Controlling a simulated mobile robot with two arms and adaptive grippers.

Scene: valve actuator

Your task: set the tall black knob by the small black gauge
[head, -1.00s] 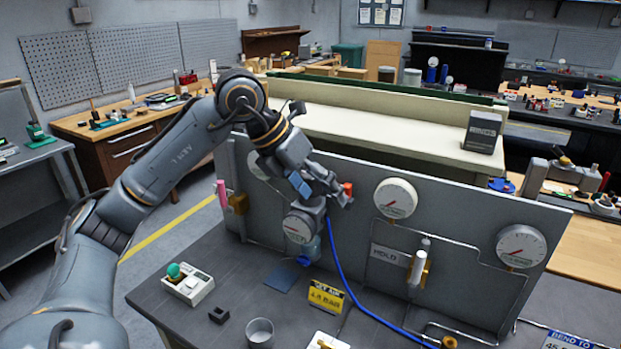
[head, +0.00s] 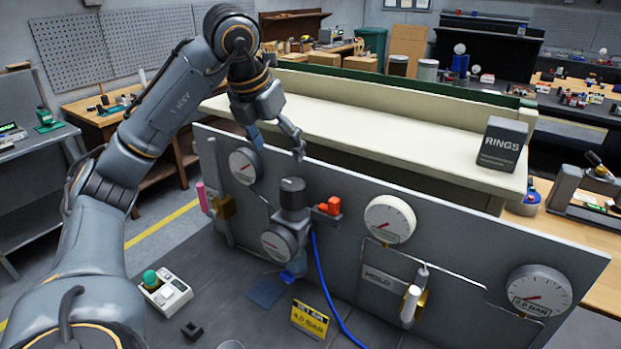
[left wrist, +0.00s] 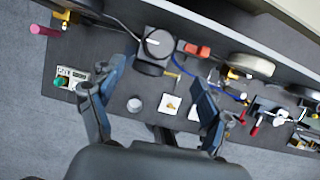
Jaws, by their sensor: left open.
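The tall black knob (head: 292,186) stands upright on top of a grey regulator body on the panel. The small gauge (head: 279,243), with a dark rim and pale face, is on the front of that body, just below the knob. My left gripper (head: 276,142) is open and empty, above and slightly left of the knob, apart from it. In the left wrist view the open fingers (left wrist: 155,105) show, with the dark regulator body (left wrist: 152,66) beyond them. My right gripper is not in view.
A red-orange part (head: 328,206) sits right beside the regulator. The panel carries larger white gauges (head: 390,219) and a HOLD plate (head: 383,279). A blue hose (head: 325,290) runs down from the regulator. A green-button box (head: 165,290) stands on the bench at left.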

